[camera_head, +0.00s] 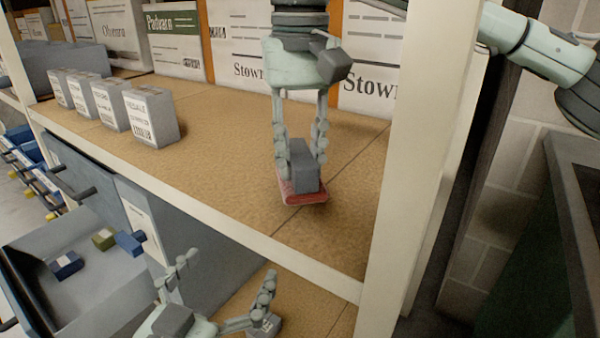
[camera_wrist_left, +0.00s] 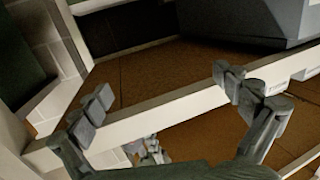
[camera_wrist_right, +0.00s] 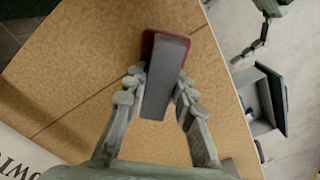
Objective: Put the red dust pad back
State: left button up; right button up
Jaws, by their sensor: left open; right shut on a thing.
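The red dust pad (camera_head: 303,197) has a red base and a grey block-shaped handle. My right gripper (camera_head: 302,160) points down and is shut on the grey handle. The pad is at or just above the brown upper shelf board (camera_head: 225,150), near its right end; I cannot tell if it touches. In the right wrist view the pad (camera_wrist_right: 166,75) sits between the fingers, its red edge showing beyond the grey part. My left gripper (camera_head: 229,266) is open and empty, low in front of the shelf edge. The left wrist view shows its spread fingers (camera_wrist_left: 165,95).
A white upright post (camera_head: 420,130) stands right of the pad. Several small grey boxes (camera_head: 150,117) stand left on the shelf, with large printed cartons (camera_head: 175,38) behind. Below is an open grey drawer (camera_head: 60,245) holding blue and green blocks. The board around the pad is clear.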

aim_at(300, 152)
notch_tip(300, 152, down, 2)
jog(key=shift+f, duration=0.15)
pick_arm(q)
jog(key=shift+d+r+t, duration=0.35)
jog(key=shift+r+t, duration=0.05)
jog(key=shift+r, duration=0.25)
pick_arm(e)
jog(key=shift+f, duration=0.1)
jog(key=shift+f, duration=0.1)
jog(key=o, duration=1)
pick_arm(q)
jog(key=shift+s+d+r+h, duration=0.1)
jog(key=shift+d+r+h, duration=0.05)
jog(key=shift+r+h, duration=0.25)
jog(key=shift+f, duration=0.1)
pick_arm(e)
notch_tip(300, 152, up, 12)
jog(key=shift+f+p, duration=0.15)
jog(key=shift+p, duration=0.65)
pick_arm(q)
jog(key=a+f+g+y, duration=0.3)
jog(key=a+f+g, duration=0.1)
jog(key=f, duration=0.5)
jog(key=shift+s+a, duration=0.45)
jog(key=shift+a, duration=0.15)
pick_arm(e)
jog(key=shift+r, duration=0.3)
